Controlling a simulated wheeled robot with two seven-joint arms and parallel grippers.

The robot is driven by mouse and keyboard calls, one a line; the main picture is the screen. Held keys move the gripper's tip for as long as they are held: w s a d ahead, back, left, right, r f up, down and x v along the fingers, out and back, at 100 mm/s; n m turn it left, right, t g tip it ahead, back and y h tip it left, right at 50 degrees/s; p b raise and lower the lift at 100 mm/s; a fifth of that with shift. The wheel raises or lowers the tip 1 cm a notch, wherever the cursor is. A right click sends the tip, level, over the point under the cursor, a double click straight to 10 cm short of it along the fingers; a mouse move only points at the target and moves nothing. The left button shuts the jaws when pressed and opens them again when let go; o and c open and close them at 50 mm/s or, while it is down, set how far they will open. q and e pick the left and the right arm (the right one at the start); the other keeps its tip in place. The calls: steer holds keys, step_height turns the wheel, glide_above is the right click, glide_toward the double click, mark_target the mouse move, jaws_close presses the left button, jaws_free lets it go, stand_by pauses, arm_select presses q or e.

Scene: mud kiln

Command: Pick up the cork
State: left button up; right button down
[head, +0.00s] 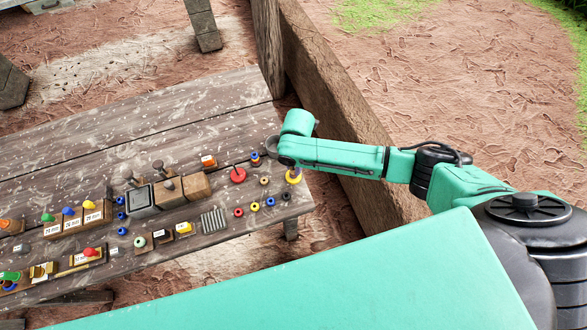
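No cork can be told for certain among the small items on the wooden table (230,95). A small tan piece (264,181) lies near the table's right end, too small to identify. My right arm reaches in from the right over the table's right end. My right gripper (272,147) shows as a small grey shape at the far end of the arm, above the tabletop and beyond the small items. Its fingers are too small and hidden to tell open from shut. My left gripper is not in view.
Near the right end are a red disc (238,175), a yellow ring (293,176) and several small coloured rings. Wooden blocks (184,190), a grey square device (140,200) and a ridged grey plate (213,220) lie to the left. A thick wooden beam (335,90) runs behind my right arm. The table's back half is clear.

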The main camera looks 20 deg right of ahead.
stand_by(0.3)
step_height(320, 180, up, 20)
steer(key=b, duration=0.2)
steer(key=c, duration=1.3)
jaws_free()
jaws_close()
steer(key=shift+r+p, duration=0.25)
steer(key=shift+p, duration=0.45)
